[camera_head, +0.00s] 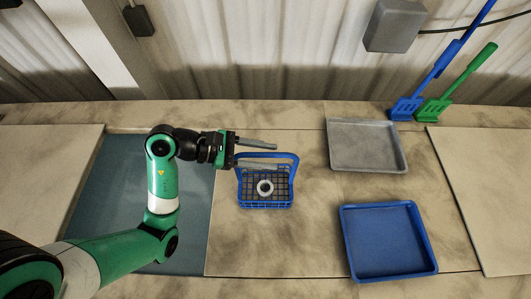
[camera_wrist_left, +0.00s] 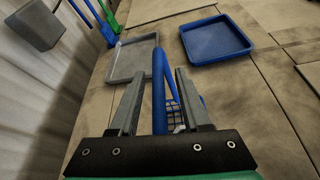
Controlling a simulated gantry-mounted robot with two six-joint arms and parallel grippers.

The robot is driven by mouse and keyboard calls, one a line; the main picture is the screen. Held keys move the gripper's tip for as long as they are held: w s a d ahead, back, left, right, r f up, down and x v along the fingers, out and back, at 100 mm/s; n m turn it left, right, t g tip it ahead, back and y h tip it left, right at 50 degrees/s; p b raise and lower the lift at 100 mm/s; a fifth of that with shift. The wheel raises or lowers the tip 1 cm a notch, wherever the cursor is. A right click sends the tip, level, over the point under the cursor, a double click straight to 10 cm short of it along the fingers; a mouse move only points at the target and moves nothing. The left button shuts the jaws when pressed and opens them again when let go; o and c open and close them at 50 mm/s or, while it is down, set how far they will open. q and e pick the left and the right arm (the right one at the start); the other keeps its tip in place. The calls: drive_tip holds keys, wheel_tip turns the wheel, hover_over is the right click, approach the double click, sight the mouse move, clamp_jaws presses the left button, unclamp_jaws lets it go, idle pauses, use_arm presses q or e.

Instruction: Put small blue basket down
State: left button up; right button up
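The small blue basket (camera_head: 265,205) has wire mesh sides and a raised handle, and it appears to stand upright on the stone-like worktop. A pale ring (camera_head: 265,187) lies inside it. My left gripper (camera_head: 276,156) is at the basket's handle, its two fingers spread apart. In the left wrist view the blue handle (camera_wrist_left: 159,90) runs between the open fingers (camera_wrist_left: 157,85), with visible gaps beside it. Part of the basket is hidden behind the gripper in that view. My right gripper is in neither view.
A grey tray (camera_head: 367,164) and a blue tray (camera_head: 428,270) are to the right of the basket. A blue-grey sunken area (camera_head: 185,255) is to the left. Blue and green spatulas (camera_head: 432,108) lean at the back wall. The worktop in front of the basket is clear.

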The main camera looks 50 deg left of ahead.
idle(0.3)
use_arm(q)
drive_tip(key=shift+r, duration=0.15)
drive_tip(key=shift+s+a+r, duration=0.1)
drive_tip(key=shift+s+a, duration=0.1)
drive_tip(key=v, duration=1.1)
drive_tip(key=shift+s, duration=0.2)
drive_tip(key=shift+r, duration=0.1)
